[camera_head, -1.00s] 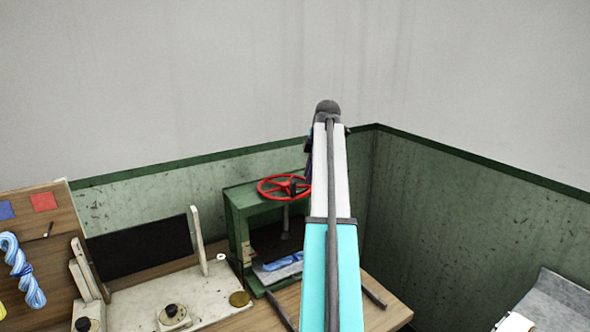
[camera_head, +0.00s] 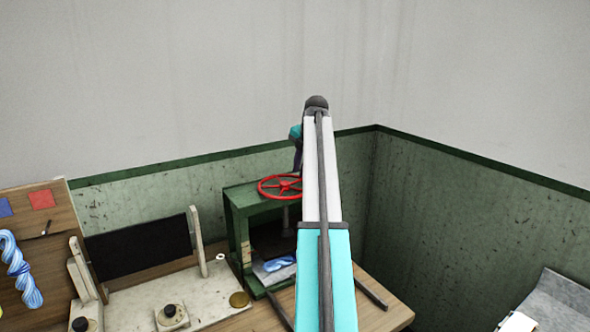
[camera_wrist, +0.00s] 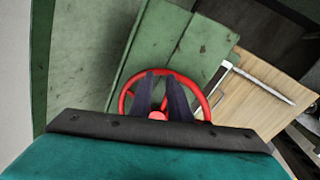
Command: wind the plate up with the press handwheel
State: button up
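The red handwheel (camera_head: 280,187) sits on top of the green press frame (camera_head: 236,215); it also shows in the wrist view (camera_wrist: 124,96). My gripper (camera_wrist: 159,75) is over the wheel in the wrist view, its two dark fingers apart with the red hub visible between them. The fingertips overlap the wheel's far rim in that view; I cannot tell whether they touch it. The press screw (camera_head: 286,216) hangs below the wheel. A blue skein (camera_head: 278,264) lies in the press opening. The plate cannot be made out clearly; my arm hides part of the opening.
A wooden bench (camera_head: 262,318) carries the press and a cream stand with a dark panel (camera_head: 140,248) to its left. A board with twisted skeins (camera_head: 22,270) is at far left. Green-and-grey walls meet in a corner behind. A grey metal piece (camera_head: 560,300) is at lower right.

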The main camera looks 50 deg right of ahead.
jog(key=shift+w+d+f+n, duration=0.2)
jog(key=shift+w+n, duration=0.35)
jog(key=shift+n, duration=0.35)
jog(key=shift+w+d+f+n, duration=0.2)
jog(key=shift+w+n, duration=0.3)
jog(key=shift+n, duration=0.4)
jog(key=r, duration=0.1)
jog(key=r+p, duration=0.1)
jog(key=r, duration=0.1)
jog(key=shift+w+d+r, duration=0.1)
jog(key=shift+w+r, duration=0.2)
jog(key=shift+w, duration=0.05)
notch_tip(320, 180, up, 4)
jog(key=shift+r+p, duration=0.15)
jog(key=shift+p, duration=0.8)
